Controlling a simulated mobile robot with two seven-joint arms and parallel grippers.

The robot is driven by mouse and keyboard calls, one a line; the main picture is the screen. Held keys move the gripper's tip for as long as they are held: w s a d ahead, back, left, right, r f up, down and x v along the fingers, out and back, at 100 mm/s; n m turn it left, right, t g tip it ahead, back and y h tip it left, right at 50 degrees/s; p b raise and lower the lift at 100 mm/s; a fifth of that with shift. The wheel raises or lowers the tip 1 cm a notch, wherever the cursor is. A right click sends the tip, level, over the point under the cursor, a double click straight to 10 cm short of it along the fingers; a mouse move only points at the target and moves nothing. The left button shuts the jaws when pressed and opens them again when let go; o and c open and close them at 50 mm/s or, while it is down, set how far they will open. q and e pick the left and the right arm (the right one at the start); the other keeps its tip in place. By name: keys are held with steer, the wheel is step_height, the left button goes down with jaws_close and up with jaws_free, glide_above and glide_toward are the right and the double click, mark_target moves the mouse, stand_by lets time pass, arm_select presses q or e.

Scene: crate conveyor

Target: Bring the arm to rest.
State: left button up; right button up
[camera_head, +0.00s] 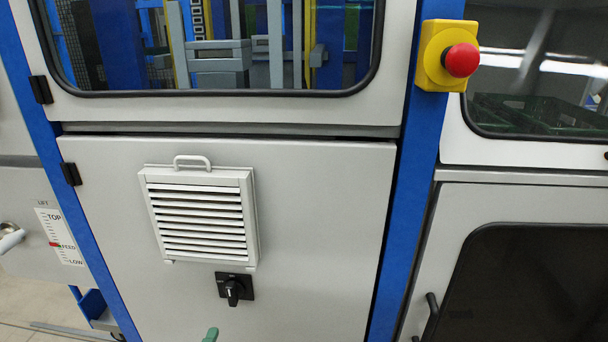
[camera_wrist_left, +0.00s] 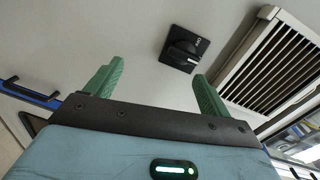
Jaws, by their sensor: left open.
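My left gripper (camera_wrist_left: 158,92) shows in the left wrist view with its two green fingers spread apart. Nothing is between them. The fingers point toward the grey cabinet door, with a black rotary switch (camera_wrist_left: 184,49) beyond them. In the head view only a green fingertip (camera_head: 211,335) shows at the bottom edge, below the same black rotary switch (camera_head: 234,289). The rest of that arm is out of the picture. My right gripper is in neither view.
A grey machine door (camera_head: 330,220) with a louvred vent (camera_head: 201,215) fills the middle. A red emergency stop button (camera_head: 462,60) on a yellow box sits on the blue post at upper right. A lift scale (camera_head: 59,237) is at left. A black handle (camera_head: 431,317) stands out at lower right.

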arm_select(q)
steer(key=s+a+f+n+g, duration=0.1)
steer(key=s+f+n+g, duration=0.25)
steer(key=s+f, duration=0.55)
steer(key=s+a+f+n+g, duration=0.1)
steer(key=s+f+n+g, duration=0.3)
steer(key=s, duration=0.9)
steer(key=s+f+n+g+h, duration=0.15)
steer(key=s+n, duration=0.25)
steer(key=s, duration=0.6)
steer(key=s+f+n+g, duration=0.2)
steer(key=s+n, duration=0.1)
steer(key=s, duration=0.6)
steer(key=w+r+t+p, duration=0.1)
steer(key=w+r+p, duration=0.2)
steer(key=r+p, duration=0.6)
steer(key=w+r+t+p, duration=0.2)
steer(key=w+r+p, duration=0.1)
steer(key=r+p, duration=0.7)
steer(key=shift+w+d+r, duration=0.15)
steer(key=shift+w+d, duration=0.05)
steer(key=shift+d, duration=0.05)
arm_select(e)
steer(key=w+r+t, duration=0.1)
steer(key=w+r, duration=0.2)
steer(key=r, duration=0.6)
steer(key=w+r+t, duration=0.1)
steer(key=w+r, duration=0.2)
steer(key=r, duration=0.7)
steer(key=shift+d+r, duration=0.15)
